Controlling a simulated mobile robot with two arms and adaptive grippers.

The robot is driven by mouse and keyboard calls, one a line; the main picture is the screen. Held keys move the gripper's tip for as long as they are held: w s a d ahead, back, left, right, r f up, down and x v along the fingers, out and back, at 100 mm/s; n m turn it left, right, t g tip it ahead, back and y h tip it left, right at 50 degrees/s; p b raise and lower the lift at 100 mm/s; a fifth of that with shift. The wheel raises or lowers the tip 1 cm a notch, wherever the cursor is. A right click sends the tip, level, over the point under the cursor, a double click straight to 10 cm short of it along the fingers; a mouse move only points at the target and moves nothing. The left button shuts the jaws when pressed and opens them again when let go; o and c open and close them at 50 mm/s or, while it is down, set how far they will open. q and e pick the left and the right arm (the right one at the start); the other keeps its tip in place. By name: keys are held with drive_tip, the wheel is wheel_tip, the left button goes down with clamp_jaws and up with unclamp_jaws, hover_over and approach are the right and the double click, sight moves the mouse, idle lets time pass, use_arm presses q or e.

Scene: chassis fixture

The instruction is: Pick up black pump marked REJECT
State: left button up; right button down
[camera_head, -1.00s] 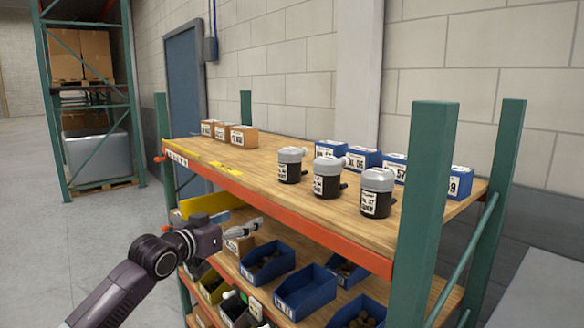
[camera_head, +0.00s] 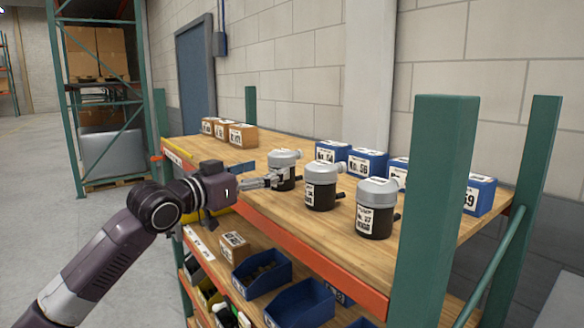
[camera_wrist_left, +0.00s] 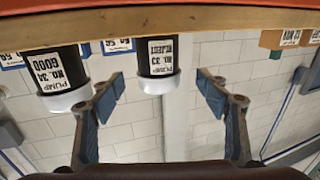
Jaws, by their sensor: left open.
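The black pump marked REJECT (camera_head: 284,158) stands upright on the top shelf board, leftmost of three grey-capped black pumps. In the left wrist view, which is upside down, this pump (camera_wrist_left: 157,58) reads "PUMP NO. 33 REJECT". My left gripper (camera_head: 271,181) is open at the near side of this pump and covers part of its body. In the left wrist view the two fingers of the gripper (camera_wrist_left: 160,84) stand apart, one to each side of the pump in the picture; contact cannot be told. My right gripper is not in view.
The pump marked GOOD, No. 34 (camera_head: 320,186), stands close to the right. A third pump (camera_head: 376,209) is further right. Blue boxes (camera_head: 365,161) stand behind and brown boxes (camera_head: 240,135) at far left. Green posts (camera_head: 437,200) and an orange beam (camera_head: 310,260) edge the shelf.

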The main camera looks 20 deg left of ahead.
sight(273, 167)
use_arm(q)
drive_tip(key=shift+w+d+r, duration=0.15)
drive_tip(key=shift+w+d, duration=0.15)
drive_tip(key=shift+w, duration=0.25)
drive_tip(key=shift+p+x, duration=1.05)
drive_tip(key=shift+p, duration=0.05)
drive_tip(key=x, duration=0.2)
drive_tip(key=shift+w+d+f+p, duration=0.2)
drive_tip(key=shift+w+f+p, duration=0.05)
drive_tip(key=shift+p, duration=0.15)
drive_tip(key=shift+w+d+f, duration=0.1)
drive_tip(key=shift+w+d, duration=0.05)
drive_tip(key=shift+w, duration=0.25)
drive_tip(key=c, duration=1.8)
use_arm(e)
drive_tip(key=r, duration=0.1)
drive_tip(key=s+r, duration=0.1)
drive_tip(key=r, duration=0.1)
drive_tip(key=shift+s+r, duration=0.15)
